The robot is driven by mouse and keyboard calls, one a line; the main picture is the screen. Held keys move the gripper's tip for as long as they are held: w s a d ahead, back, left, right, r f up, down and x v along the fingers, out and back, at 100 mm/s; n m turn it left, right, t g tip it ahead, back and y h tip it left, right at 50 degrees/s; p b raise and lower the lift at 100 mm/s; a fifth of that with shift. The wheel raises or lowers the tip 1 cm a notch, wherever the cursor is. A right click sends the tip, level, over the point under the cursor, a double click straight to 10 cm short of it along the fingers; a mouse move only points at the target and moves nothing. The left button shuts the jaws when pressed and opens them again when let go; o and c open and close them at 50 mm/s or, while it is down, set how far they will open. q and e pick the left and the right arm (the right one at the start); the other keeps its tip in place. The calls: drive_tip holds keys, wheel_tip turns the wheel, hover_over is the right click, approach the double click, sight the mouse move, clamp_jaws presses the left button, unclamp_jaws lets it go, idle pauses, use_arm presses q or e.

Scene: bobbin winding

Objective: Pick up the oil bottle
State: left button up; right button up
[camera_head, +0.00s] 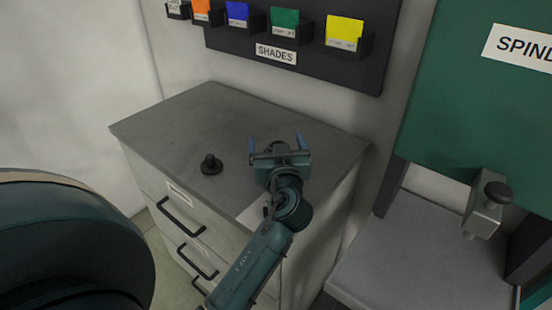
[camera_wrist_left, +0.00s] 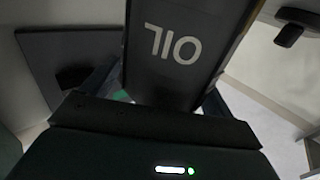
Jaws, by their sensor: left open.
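The oil bottle (camera_wrist_left: 180,50) is a dark, flat-faced container with white OIL lettering that reads upside down in the left wrist view. It stands directly in front of my left gripper, between the two finger sides, and its far end runs out of the picture. In the head view my left gripper (camera_head: 277,142) is over the right part of the grey cabinet top, with its blue-tipped fingers spread apart. A dark rounded shape shows between them, but the gripper mostly hides it. I cannot tell whether the fingers touch the bottle. My right gripper is not in view.
A small black knob-like object (camera_head: 211,164) stands on the cabinet top (camera_head: 190,120) left of the gripper. Behind is a dark SHADES rack (camera_head: 310,55) with coloured cards. At the right are a green SPIND-lettered panel (camera_head: 470,100) and a grey bench (camera_head: 420,255). The cabinet top's left is clear.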

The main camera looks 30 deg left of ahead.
use_arm(q)
drive_tip(key=shift+r, duration=0.1)
drive_tip(key=shift+c, duration=0.8)
drive_tip(key=c, duration=1.5)
